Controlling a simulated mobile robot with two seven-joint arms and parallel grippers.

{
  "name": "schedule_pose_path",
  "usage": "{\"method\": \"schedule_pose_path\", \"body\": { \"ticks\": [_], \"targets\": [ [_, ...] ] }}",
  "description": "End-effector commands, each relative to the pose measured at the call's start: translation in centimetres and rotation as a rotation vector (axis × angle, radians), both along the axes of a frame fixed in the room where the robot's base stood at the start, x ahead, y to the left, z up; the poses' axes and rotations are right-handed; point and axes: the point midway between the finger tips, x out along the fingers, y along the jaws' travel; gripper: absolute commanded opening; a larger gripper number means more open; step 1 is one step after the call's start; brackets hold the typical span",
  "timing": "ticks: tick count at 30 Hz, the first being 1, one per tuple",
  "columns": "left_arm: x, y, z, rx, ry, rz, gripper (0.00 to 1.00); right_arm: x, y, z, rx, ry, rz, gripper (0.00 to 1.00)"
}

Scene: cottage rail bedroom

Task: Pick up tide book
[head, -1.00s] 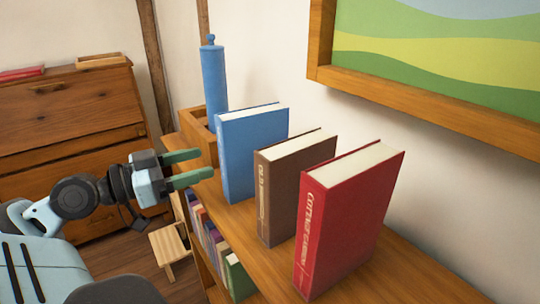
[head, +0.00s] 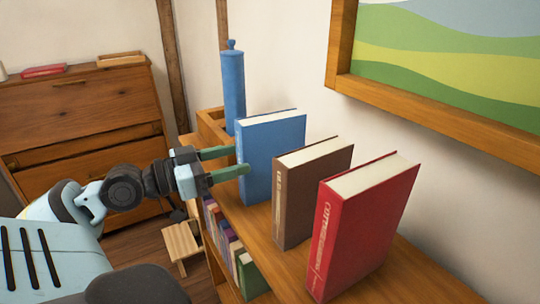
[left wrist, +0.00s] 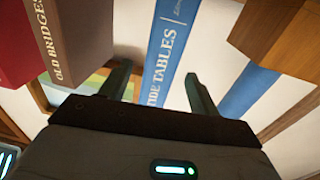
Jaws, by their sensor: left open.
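The tide book is the blue book (head: 273,158), standing upright on the wooden shelf top. Its spine reads "TIDE TABLES" in the left wrist view (left wrist: 172,42). My left gripper (head: 241,161) is open at the book's spine edge. In the left wrist view the two fingers (left wrist: 158,70) stand on either side of the spine, with gaps visible, so it is not gripped. My right gripper is not in view.
A brown book (head: 308,195) and a red book (head: 360,225) stand nearer on the shelf top (head: 420,285). A blue cylinder (head: 233,90) stands behind the tide book by a wooden box (head: 209,125). The wall and picture frame (head: 430,118) lie to the right.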

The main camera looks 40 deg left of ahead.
Motion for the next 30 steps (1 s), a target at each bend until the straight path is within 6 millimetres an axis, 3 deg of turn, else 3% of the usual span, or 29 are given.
{"method": "schedule_pose_path", "body": {
  "ticks": [6, 12, 25, 30],
  "targets": [
    [1.9, -0.8, 1.2, 0.002, -0.009, -0.001, 0.62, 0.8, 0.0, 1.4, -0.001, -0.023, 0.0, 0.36],
    [3.3, -1.3, 0.8, 0.0, -0.005, 0.0, 0.62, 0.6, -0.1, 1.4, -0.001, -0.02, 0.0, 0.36],
    [3.9, -1.6, 0.6, 0.002, -0.002, 0.001, 0.62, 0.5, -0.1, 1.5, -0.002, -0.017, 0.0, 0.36],
    [3.9, -1.5, 0.6, 0.002, -0.002, 0.001, 0.41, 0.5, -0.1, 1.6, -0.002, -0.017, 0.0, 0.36]
  ]
}}
